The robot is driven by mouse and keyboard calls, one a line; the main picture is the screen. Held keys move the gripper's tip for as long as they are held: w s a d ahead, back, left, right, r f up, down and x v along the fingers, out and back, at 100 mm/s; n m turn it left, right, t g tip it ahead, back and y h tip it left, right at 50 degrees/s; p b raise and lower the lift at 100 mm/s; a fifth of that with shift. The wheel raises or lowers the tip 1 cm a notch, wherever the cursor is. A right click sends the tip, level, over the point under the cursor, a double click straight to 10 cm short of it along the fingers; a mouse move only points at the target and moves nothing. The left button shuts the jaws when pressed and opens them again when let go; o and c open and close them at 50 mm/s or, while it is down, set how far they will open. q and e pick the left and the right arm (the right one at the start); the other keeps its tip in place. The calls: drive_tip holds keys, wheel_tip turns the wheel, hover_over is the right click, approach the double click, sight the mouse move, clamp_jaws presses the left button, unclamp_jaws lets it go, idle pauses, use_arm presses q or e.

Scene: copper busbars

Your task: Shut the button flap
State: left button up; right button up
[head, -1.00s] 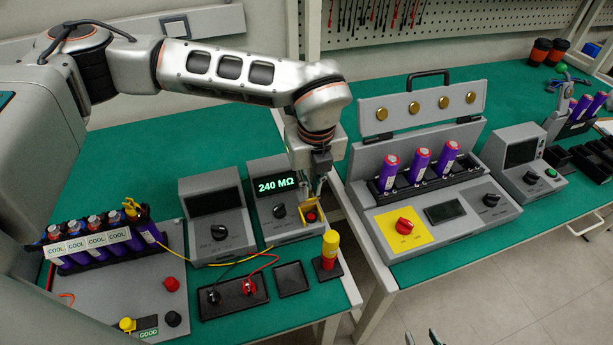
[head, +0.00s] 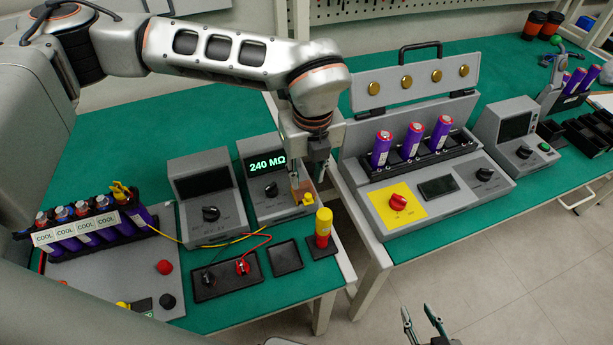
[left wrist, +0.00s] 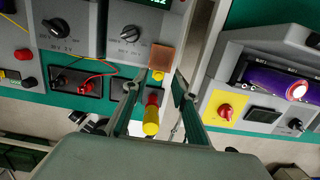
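The button flap (head: 300,190) is on the front of the grey meter that reads 240 MΩ (head: 268,205). It looks like an orange-brown square with a yellow tab (head: 308,200) at its front edge. It lies over the button spot, and the red button is hidden. In the left wrist view the flap (left wrist: 161,57) shows as a flat orange square just beyond my fingertips. My left gripper (head: 308,183) is right at the flap, fingers apart and empty; the left wrist view (left wrist: 157,84) shows a wide gap. My right gripper (head: 420,310) is open and empty, low at the front.
A yellow-topped red post (head: 323,228) stands close in front of the meter. A second grey meter (head: 206,200) stands left. A tester case with purple cells (head: 430,195) stands on the right table, across a gap.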

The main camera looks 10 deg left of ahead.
sight(309, 200)
use_arm(q)
wheel_tip(309, 200, up, 10)
drive_tip(key=s, duration=0.1)
drive_tip(key=shift+s+d+r, duration=0.15)
drive_tip(key=shift+d+r, duration=0.05)
drive_tip(key=shift+d, duration=0.2)
drive_tip(key=shift+f, duration=0.1)
